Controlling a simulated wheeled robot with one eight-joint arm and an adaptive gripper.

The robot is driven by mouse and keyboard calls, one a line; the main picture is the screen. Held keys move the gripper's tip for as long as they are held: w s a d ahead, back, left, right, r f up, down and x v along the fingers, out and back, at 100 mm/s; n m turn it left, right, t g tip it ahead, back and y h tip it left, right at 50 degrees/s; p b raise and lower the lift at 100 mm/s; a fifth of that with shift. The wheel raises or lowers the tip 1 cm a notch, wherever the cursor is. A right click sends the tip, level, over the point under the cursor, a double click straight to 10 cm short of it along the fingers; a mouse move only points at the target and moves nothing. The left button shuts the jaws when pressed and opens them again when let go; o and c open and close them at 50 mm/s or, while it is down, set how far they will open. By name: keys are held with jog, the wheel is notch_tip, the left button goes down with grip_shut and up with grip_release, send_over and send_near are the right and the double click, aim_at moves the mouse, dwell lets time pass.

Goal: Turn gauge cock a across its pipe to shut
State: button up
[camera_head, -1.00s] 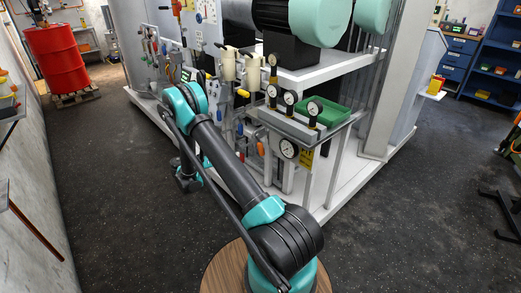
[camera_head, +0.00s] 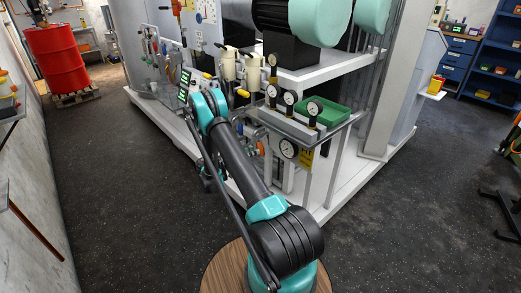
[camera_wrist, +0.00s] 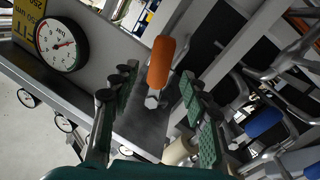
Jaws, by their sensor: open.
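An orange lever handle (camera_wrist: 161,62) shows in the wrist view, with a metal nut (camera_wrist: 152,100) at its lower end. My gripper (camera_wrist: 160,72) is open, one green-padded finger on each side of the handle in the picture. I see no contact, and the depth between fingers and handle is unclear. A blue lever handle (camera_wrist: 264,122) is to the right, outside the fingers. No letter marking cock a is readable. In the head view an orange handle (camera_head: 261,148) shows beside the arm; my gripper is hidden there behind the arm.
A pressure gauge (camera_wrist: 62,43) and yellow sign (camera_wrist: 42,14) are at the upper left in the wrist view. In the head view several gauges and a green tray (camera_head: 322,118) top the bench. A red drum (camera_head: 57,55) stands far left.

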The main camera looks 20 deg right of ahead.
aim_at(261, 148)
jog(key=shift+w+d, duration=0.2)
jog(key=shift+d, duration=1.15)
jog(key=shift+w+d, duration=0.2)
jog(key=shift+d, duration=1.1)
jog(key=shift+c, duration=0.4)
grip_shut()
